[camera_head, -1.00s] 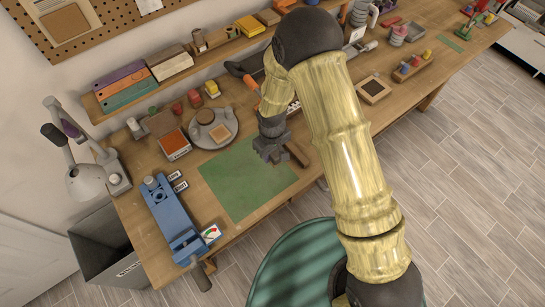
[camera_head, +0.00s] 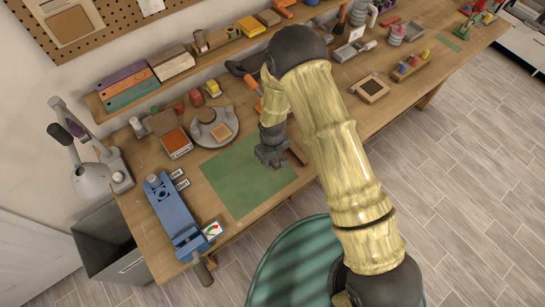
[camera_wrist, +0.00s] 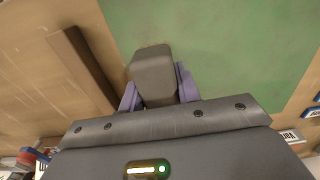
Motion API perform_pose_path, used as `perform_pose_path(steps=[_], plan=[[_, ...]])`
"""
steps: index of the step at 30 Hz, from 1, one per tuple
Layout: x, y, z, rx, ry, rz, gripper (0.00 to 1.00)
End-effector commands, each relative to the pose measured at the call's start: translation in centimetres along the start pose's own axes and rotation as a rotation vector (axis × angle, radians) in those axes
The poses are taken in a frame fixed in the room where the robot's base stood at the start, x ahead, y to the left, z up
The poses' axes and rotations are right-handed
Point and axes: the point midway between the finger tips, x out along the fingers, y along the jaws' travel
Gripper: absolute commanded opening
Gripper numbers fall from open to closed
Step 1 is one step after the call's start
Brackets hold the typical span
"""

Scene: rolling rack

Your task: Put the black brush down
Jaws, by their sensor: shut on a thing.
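The black brush (camera_wrist: 153,76) shows in the wrist view as a dark grey block between the two purple fingers of my gripper (camera_wrist: 158,88). My gripper is shut on it. The brush lies over the left edge of the green mat (camera_wrist: 220,45), partly against bare wood. I cannot tell whether it touches the surface. In the head view my gripper (camera_head: 268,158) is low over the right far part of the green mat (camera_head: 235,185), and the brush is hard to make out from the dark fingers.
A brown wooden bar (camera_wrist: 82,65) lies on the bench close beside my gripper. A round grey tray (camera_head: 228,125) and an orange-topped box (camera_head: 176,143) stand behind the mat. A blue vise-like tool (camera_head: 172,212) lies at the left. The mat's near part is clear.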

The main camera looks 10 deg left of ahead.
Motion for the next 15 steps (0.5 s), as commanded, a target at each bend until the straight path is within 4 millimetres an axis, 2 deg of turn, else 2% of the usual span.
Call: perform_pose_path(steps=[5, 6, 9, 15], plan=[[0.34, 0.0, 0.01, 0.0, 0.0, 0.0, 0.08], [0.35, 0.0, 0.01, 0.0, 0.0, 0.0, 0.34], [0.25, 0.0, 0.01, 0.0, 0.0, 0.0, 0.54], [0.24, 0.0, 0.01, 0.0, 0.0, 0.0, 0.54]])
